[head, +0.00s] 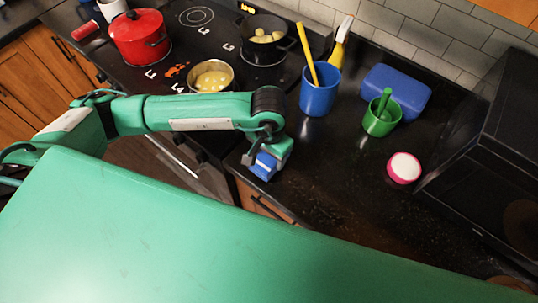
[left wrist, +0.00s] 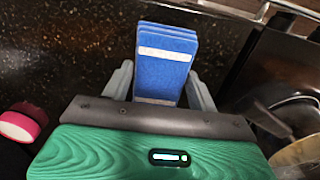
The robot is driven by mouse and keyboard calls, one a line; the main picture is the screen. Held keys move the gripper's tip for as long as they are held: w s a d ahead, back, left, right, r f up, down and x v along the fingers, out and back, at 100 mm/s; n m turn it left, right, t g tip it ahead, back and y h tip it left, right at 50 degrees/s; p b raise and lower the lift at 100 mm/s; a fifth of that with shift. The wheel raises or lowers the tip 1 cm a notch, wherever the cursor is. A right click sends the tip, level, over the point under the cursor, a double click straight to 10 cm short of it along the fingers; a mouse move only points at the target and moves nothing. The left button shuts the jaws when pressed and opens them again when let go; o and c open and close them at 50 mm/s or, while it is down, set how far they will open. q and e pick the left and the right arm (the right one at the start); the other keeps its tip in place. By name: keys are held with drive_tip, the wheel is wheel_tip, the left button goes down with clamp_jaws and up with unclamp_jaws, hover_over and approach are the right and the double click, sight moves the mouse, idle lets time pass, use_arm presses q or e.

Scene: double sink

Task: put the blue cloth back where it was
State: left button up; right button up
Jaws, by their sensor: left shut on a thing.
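The blue cloth (head: 262,168) is a small folded blue block with a white stripe, near the front edge of the black counter (head: 330,175). In the left wrist view the cloth (left wrist: 166,75) sticks out between the two grey fingers. My left gripper (head: 270,157) is shut on it, at the end of the green arm coming in from the left. I cannot tell whether the cloth touches the counter. My right gripper is not in view.
A blue cup (head: 318,97) with a yellow utensil, a green cup (head: 381,121), a blue box (head: 397,91) and a pink-rimmed round item (head: 404,168) stand on the counter. The stove holds a red pot (head: 139,43), a black pot (head: 266,48) and a bowl (head: 211,78). The counter's front middle is clear.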

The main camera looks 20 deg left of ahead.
use_arm(q)
wheel_tip(320, 180, down, 2)
drive_tip(key=shift+f, duration=0.1)
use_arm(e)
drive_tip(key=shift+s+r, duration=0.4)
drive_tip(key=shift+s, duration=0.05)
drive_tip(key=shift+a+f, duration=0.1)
use_arm(q)
drive_tip(key=shift+f, duration=0.2)
drive_tip(key=o, duration=0.9)
drive_tip(key=shift+o, duration=0.2)
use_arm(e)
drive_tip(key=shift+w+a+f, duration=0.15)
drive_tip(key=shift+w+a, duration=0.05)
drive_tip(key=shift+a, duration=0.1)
use_arm(q)
drive_tip(key=shift+r, duration=0.15)
